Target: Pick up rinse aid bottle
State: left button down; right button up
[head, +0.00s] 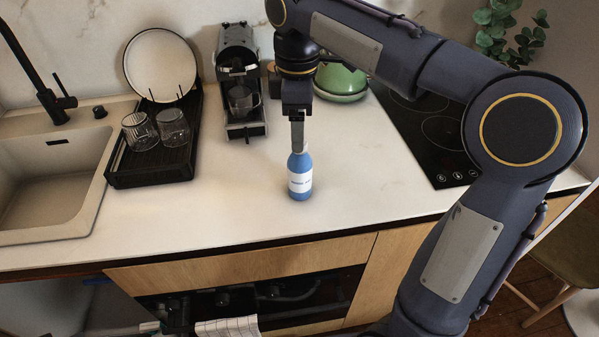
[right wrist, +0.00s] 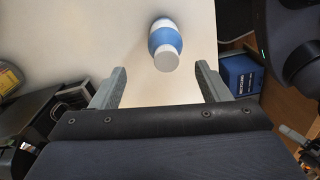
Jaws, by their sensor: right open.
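The rinse aid bottle (head: 300,178) is blue with a white label and a grey cap. It stands upright on the pale counter in the middle of the head view. My right gripper (head: 297,135) is directly over the bottle's top, pointing down, in the head view. In the right wrist view the bottle (right wrist: 165,42) shows cap towards the camera, ahead of and between the two open fingers (right wrist: 158,85). The fingers appear apart from the bottle, with nothing between their tips. My left gripper is not in view.
A black dish rack (head: 150,170) with two glasses and a plate stands left, beside the sink (head: 50,185). A coffee machine (head: 240,85) and green pot (head: 340,82) stand behind. A black hob (head: 440,135) is at right. Counter around the bottle is clear.

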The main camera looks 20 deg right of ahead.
aim_at(300, 169)
jog(key=f, duration=0.6)
jog(key=shift+s+b, duration=0.35)
jog(key=shift+s, duration=0.05)
jog(key=shift+a, duration=0.1)
grip_shut()
